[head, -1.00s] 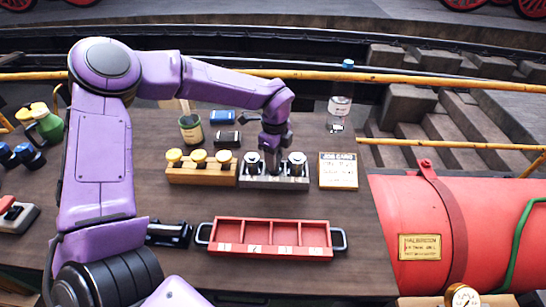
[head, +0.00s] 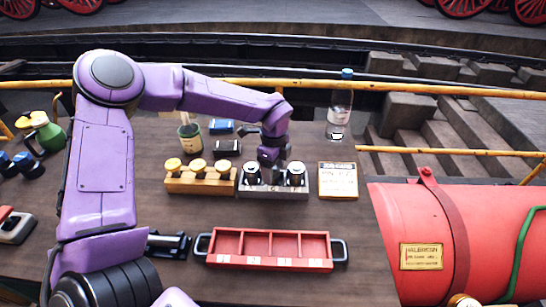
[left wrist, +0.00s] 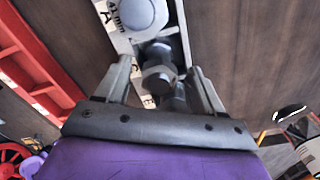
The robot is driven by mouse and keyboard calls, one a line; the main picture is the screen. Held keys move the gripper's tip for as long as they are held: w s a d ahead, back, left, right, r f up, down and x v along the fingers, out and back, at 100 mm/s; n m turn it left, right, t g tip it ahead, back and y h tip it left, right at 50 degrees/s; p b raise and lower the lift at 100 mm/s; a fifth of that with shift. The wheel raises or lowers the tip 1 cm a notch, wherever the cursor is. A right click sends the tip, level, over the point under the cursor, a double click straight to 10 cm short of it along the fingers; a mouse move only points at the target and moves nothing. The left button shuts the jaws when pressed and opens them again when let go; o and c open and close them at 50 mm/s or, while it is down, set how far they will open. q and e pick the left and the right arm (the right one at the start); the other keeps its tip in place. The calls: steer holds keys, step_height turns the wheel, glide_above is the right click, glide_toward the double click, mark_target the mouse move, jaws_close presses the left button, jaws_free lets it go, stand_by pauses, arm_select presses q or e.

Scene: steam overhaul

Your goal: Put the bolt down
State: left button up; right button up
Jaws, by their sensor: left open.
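My left gripper (head: 271,163) is over the pale metal rack (head: 272,193) in the head view. In the left wrist view its two fingers (left wrist: 160,90) are apart, with a dark bolt (left wrist: 158,72) between them. The bolt has a hexagonal part and appears to stand at the rack (left wrist: 172,45); a visible gap separates it from the fingers. A round pale bolt head (left wrist: 136,12) shows further along the rack. In the head view two silver-topped pieces (head: 295,172) stand on the rack. My right gripper is not in view.
A wooden block with yellow-topped pieces (head: 201,186) stands left of the rack. A red compartment tray (head: 268,264) lies in front. A job card (head: 338,181) is to the right, a bottle (head: 340,110) behind it. A red boiler (head: 440,235) fills the right side.

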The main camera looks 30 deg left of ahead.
arm_select(q)
step_height(320, 180, up, 11)
steer(key=b, duration=0.2)
steer(key=shift+r, duration=0.2)
